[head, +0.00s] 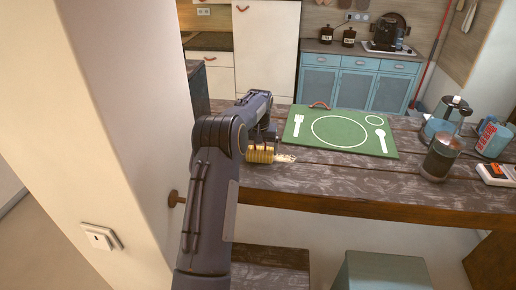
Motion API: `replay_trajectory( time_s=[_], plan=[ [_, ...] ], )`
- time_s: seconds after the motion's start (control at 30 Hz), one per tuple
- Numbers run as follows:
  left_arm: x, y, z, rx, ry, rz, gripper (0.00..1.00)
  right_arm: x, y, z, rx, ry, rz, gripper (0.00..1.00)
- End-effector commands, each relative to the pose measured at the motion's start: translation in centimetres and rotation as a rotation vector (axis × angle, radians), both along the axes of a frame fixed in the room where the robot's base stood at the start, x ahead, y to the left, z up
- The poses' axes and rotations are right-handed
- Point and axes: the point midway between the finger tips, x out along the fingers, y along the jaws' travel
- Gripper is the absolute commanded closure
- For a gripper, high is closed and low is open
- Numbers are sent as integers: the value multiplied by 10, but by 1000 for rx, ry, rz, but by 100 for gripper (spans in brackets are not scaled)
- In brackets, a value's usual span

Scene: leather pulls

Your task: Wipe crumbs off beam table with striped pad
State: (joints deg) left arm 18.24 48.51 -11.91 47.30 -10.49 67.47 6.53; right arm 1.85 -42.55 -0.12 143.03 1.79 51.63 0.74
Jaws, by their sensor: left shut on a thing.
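My left gripper (262,141) reaches over the left part of the dark wooden beam table (340,182) and is shut on the yellow striped pad (261,154). The pad is low at the table top; I cannot tell for certain whether it touches the wood. A small pale patch that looks like crumbs (285,158) lies just right of the pad, close to its edge. My forearm hides part of the table's left end. My right gripper is not in view.
A green board (299,138) with white plate and cutlery outlines lies behind the crumbs. A dark-lidded jar (440,157), a blue mug (493,141) and a white tray with an orange item (497,172) stand at the right. A wall (130,110) rises close at left.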

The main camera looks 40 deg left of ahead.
Motion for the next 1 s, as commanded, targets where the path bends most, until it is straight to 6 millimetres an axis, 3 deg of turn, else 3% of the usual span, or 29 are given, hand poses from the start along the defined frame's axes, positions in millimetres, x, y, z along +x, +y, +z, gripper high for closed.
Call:
replay_trajectory(
  time_s=[0.23, 1.0],
  plan=[
    [11, -22, -4, -5, 3, -4, 28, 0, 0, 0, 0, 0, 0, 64],
    [31, -60, -4, -8, 6, -5, 28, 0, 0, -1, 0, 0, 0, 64]
  ],
)
